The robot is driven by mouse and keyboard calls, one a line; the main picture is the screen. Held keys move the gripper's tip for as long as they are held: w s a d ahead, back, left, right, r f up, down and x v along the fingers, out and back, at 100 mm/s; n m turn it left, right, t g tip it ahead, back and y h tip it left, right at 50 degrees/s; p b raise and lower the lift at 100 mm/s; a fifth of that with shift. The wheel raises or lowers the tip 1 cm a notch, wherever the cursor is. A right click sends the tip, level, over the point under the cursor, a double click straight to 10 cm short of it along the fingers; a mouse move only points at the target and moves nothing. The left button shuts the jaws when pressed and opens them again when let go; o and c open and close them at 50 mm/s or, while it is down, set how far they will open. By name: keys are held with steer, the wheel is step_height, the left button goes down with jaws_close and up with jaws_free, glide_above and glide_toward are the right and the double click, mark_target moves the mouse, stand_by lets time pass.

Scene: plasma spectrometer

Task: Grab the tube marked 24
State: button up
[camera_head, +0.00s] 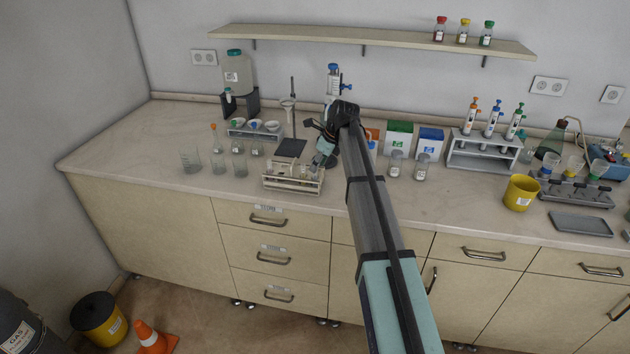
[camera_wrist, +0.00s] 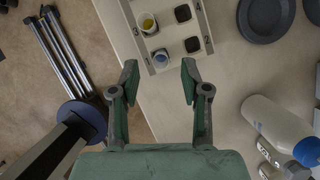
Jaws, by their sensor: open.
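My gripper (camera_wrist: 159,76) is open and empty, its fingers on either side of the near end of a pale tube rack (camera_wrist: 176,12). In the wrist view the rack has small printed digits beside its square holes. One hole holds a tube with yellow inside (camera_wrist: 148,23), and another holds a tube with a bluish rim (camera_wrist: 161,57). The other two visible holes look dark and empty. I cannot read a 24 on either tube. In the head view my gripper (camera_head: 322,148) hangs above the right side of the rack (camera_head: 292,185), partly hiding it.
Glass beakers (camera_head: 190,158) stand left of the rack. Two jars (camera_head: 395,165) and a green-white box (camera_head: 398,138) stand to its right. In the wrist view a white bottle with a blue cap (camera_wrist: 275,124) lies lower right, and a dark round dish (camera_wrist: 265,18) is upper right.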

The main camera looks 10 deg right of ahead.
mark_target(315, 179)
steer(key=shift+p+x, duration=0.6)
steer(key=shift+x, duration=1.35)
steer(key=shift+w, duration=0.1)
jaws_close()
steer(key=shift+r, duration=0.1)
steer(key=shift+r, duration=0.1)
